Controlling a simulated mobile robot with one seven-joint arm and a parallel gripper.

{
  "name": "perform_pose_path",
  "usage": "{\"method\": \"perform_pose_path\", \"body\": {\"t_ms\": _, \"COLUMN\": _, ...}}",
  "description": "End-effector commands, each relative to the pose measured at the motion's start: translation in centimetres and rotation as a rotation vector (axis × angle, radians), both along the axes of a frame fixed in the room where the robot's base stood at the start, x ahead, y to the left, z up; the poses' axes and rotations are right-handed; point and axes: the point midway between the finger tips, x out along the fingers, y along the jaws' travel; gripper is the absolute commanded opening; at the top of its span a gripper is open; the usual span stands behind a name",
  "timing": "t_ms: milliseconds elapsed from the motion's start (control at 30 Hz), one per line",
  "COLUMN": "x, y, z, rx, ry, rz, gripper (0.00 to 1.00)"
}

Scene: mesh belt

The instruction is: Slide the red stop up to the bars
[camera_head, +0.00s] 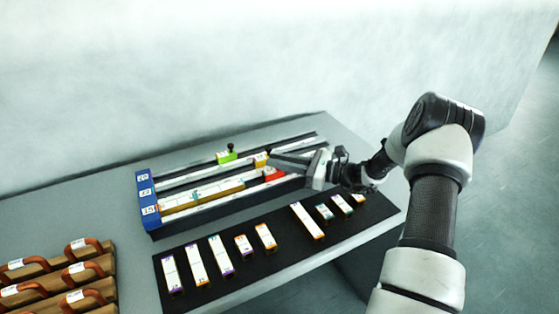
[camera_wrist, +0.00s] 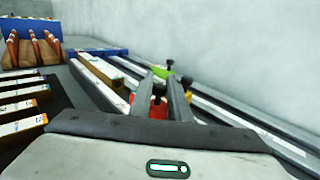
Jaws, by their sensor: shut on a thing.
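The red stop (camera_head: 273,174) sits on the front rail of the rack. My gripper (camera_head: 269,162) is shut on the red stop, reaching in from the right. In the wrist view the red stop (camera_wrist: 157,108) and its black knob show between the two fingers (camera_wrist: 160,92). A row of pale wooden bars (camera_head: 200,196) lies on the front rail, between the blue end block (camera_head: 148,199) and the red stop. A short bare stretch of rail shows between the last bar and the stop. The bars also show in the wrist view (camera_wrist: 98,80), left of the fingers.
A yellow stop (camera_head: 260,160) on the middle rail is close behind my fingers. A green stop (camera_head: 227,157) stands on the back rail. Several loose bars lie on a black mat (camera_head: 285,255) in front. Wooden pieces with red-brown handles (camera_head: 80,268) stand at the lower left.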

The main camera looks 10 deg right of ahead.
Motion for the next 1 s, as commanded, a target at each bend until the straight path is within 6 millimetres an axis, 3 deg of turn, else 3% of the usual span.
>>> {"method": "perform_pose_path", "body": {"t_ms": 33, "x": -0.6, "y": 1.9, "z": 0.3, "rx": 0.009, "ry": 0.005, "rz": 0.021, "gripper": 0.00}}
{"method": "perform_pose_path", "body": {"t_ms": 100, "x": -1.1, "y": 3.6, "z": 0.3, "rx": 0.010, "ry": 0.007, "rz": 0.026, "gripper": 0.00}}
{"method": "perform_pose_path", "body": {"t_ms": 300, "x": -2.0, "y": 6.8, "z": 0.2, "rx": 0.010, "ry": 0.005, "rz": 0.031, "gripper": 0.00}}
{"method": "perform_pose_path", "body": {"t_ms": 633, "x": -2.1, "y": 7.0, "z": 0.0, "rx": 0.009, "ry": 0.004, "rz": 0.029, "gripper": 0.00}}
{"method": "perform_pose_path", "body": {"t_ms": 667, "x": -2.1, "y": 7.0, "z": 0.0, "rx": 0.008, "ry": 0.004, "rz": 0.029, "gripper": 0.22}}
{"method": "perform_pose_path", "body": {"t_ms": 733, "x": -2.0, "y": 6.9, "z": 0.0, "rx": 0.008, "ry": 0.003, "rz": 0.027, "gripper": 0.33}}
{"method": "perform_pose_path", "body": {"t_ms": 1000, "x": -1.9, "y": 6.5, "z": 0.0, "rx": 0.006, "ry": 0.004, "rz": 0.020, "gripper": 0.33}}
